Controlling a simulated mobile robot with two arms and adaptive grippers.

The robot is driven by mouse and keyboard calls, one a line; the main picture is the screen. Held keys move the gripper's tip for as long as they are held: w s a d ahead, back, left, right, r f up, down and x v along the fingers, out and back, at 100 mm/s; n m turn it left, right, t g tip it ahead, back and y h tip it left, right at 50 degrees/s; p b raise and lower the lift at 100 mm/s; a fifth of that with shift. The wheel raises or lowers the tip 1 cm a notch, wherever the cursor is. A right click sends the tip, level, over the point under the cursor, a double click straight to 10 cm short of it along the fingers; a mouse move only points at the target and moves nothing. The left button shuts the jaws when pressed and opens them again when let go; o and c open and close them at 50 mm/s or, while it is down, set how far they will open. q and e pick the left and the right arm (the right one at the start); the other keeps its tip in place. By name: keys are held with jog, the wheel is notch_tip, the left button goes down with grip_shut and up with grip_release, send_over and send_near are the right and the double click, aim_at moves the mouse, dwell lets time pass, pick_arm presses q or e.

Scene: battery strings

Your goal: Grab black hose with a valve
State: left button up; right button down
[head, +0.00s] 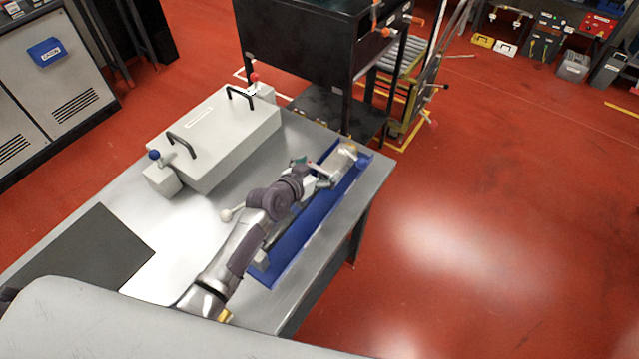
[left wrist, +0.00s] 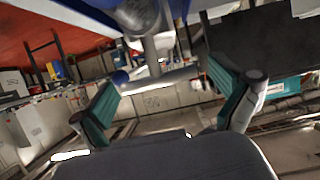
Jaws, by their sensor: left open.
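A thin black length that looks like the hose (head: 281,231) lies in a blue tray (head: 314,215) on the metal table, partly hidden by my left arm. A metallic piece (head: 347,151), perhaps its valve, is at the tray's far end. My left gripper (head: 322,177) is above the tray, between the hose's visible part and the metallic piece. In the left wrist view, my left gripper's (left wrist: 163,75) teal-padded fingers are spread apart. A grey bar (left wrist: 165,77) shows between them; I cannot tell whether it is touched. My right gripper is out of view.
A light grey box (head: 225,135) with two black handles stands left of the tray. A dark mat (head: 85,250) lies on the table's left side. A black cabinet (head: 298,35) stands beyond the table. Red floor (head: 490,200) to the right is clear.

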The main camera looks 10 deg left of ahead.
pick_arm(q)
jog(key=shift+s, duration=0.1)
jog(key=shift+c, duration=1.2)
jog(key=c, duration=1.6)
jog(key=shift+r, duration=0.25)
jog(key=shift+r, duration=0.1)
